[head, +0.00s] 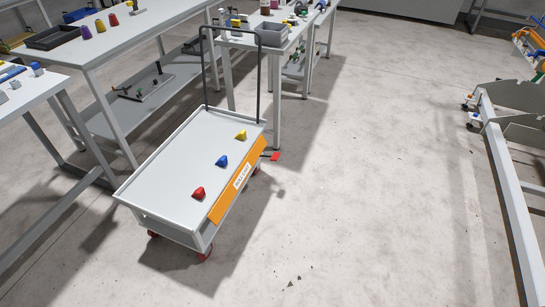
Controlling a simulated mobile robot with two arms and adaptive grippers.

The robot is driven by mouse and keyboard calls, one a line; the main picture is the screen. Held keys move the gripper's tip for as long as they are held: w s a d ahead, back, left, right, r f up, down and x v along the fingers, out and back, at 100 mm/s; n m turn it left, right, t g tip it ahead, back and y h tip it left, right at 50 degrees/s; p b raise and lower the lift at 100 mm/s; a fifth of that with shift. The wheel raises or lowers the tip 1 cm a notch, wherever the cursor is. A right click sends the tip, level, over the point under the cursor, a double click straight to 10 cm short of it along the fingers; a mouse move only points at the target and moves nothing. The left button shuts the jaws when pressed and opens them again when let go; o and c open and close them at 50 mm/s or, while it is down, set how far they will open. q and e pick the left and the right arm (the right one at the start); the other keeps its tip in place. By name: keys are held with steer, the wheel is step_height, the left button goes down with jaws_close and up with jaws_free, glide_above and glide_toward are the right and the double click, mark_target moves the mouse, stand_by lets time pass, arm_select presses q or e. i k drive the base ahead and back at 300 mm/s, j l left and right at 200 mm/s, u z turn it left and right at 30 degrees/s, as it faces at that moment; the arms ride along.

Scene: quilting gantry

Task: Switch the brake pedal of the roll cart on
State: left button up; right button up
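The roll cart (182,150) stands on the concrete floor left of the middle in the head view. It has a pale grey top, an orange side panel (226,200) with a white label, a dark push handle (205,75) at its far end and red casters (204,254). A small red pedal (275,156) sticks out low beside the far right corner of the cart. It looks roughly level, but I cannot tell whether it is on or off. Neither of my grippers is in view.
Red (198,193), blue (221,161) and yellow (241,135) pieces lie on the cart top. Worktables (125,42) with items stand behind and left of the cart. A long pale frame beam (512,195) lies at the right. The floor (370,170) between is clear.

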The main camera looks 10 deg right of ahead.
mark_target(275, 156)
steer(key=i+l+u, duration=0.2)
steer(key=i+l, duration=1.8)
steer(key=l, duration=0.15)
